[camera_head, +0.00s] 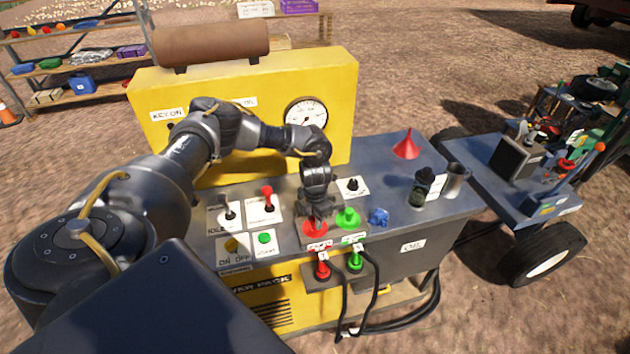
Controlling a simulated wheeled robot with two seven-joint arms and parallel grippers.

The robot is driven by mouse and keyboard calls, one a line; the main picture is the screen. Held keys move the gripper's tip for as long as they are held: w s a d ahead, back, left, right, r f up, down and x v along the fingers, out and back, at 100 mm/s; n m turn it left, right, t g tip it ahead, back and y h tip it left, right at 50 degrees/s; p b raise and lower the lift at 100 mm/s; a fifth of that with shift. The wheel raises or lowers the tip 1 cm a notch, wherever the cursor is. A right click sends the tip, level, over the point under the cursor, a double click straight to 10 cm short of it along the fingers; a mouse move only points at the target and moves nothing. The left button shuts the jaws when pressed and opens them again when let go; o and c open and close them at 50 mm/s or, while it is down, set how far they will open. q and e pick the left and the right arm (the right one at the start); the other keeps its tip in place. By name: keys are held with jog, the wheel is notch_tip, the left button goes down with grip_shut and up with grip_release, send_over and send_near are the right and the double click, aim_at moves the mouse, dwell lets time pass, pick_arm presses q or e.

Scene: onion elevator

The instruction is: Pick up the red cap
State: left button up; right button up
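The red cap (312,232) is a round red piece on the grey top of the yellow machine, near its front edge. My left gripper (316,216) points down right over it and hides its back part. I cannot tell whether the fingers are around the cap or just above it, or whether they are open or shut. A green cap (348,218) stands close to the right of the gripper. My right gripper is not in view.
Switch plates with a red lever (267,195) lie left of the gripper. A blue crumpled piece (378,216), a red funnel (407,146), a dark bottle (421,186) and a metal cup (455,180) stand to the right. Red (322,268) and green (355,260) hose couplings sit below the front edge.

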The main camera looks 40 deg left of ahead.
pick_arm(q)
jog(key=shift+c, duration=1.3)
jog(key=shift+r, duration=0.15)
jog(key=shift+r, duration=0.25)
notch_tip(320, 180, up, 2)
jog(key=shift+w+r+b, duration=0.1)
jog(key=shift+b, duration=0.35)
jog(key=s+d+r+b, duration=0.3)
jog(key=s+d+r, duration=0.4)
jog(key=d+r, duration=0.3)
jog(key=shift+d, duration=1.2)
